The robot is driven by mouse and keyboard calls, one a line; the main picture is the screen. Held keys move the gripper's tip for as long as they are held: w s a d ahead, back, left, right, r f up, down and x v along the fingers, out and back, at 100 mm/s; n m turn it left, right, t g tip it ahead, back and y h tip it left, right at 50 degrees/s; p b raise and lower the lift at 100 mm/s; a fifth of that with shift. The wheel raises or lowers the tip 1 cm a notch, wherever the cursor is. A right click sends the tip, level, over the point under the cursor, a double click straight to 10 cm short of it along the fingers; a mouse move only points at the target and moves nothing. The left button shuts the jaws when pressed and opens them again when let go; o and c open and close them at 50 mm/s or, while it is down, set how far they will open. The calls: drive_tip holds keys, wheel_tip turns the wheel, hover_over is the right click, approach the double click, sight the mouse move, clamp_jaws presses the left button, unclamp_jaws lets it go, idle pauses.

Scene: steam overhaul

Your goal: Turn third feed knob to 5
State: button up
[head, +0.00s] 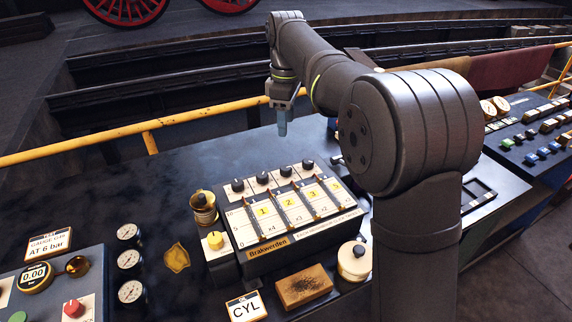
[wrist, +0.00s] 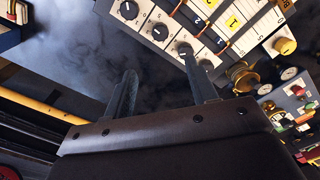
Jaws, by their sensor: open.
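The feed panel (head: 277,249), labelled Brakwerden, has a row of black knobs along its back edge. The third feed knob (head: 286,170) is a small black knob above the column with the yellow 3 label. In the wrist view, where the row runs reversed, this knob (wrist: 160,31) shows above and between the fingers. Its setting is too small to read surely. My gripper (head: 282,128) hangs in the air behind the knob row, apart from it. In the wrist view my gripper (wrist: 158,64) is open and empty, its right fingertip overlapping the view near the second knob (wrist: 185,50).
A brass-topped cylinder (head: 203,207) and a yellow knob (head: 215,240) stand left of the panel. A yellow rail (head: 100,142) runs behind. The bench behind the panel is clear.

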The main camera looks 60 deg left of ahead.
sight(286, 168)
wheel_tip(286, 168, down, 15)
drive_tip(key=shift+r, duration=0.15)
drive_tip(key=c, duration=1)
drive_tip(key=shift+o, duration=0.2)
drive_tip(key=m, duration=0.4)
drive_tip(key=shift+m, duration=2.8)
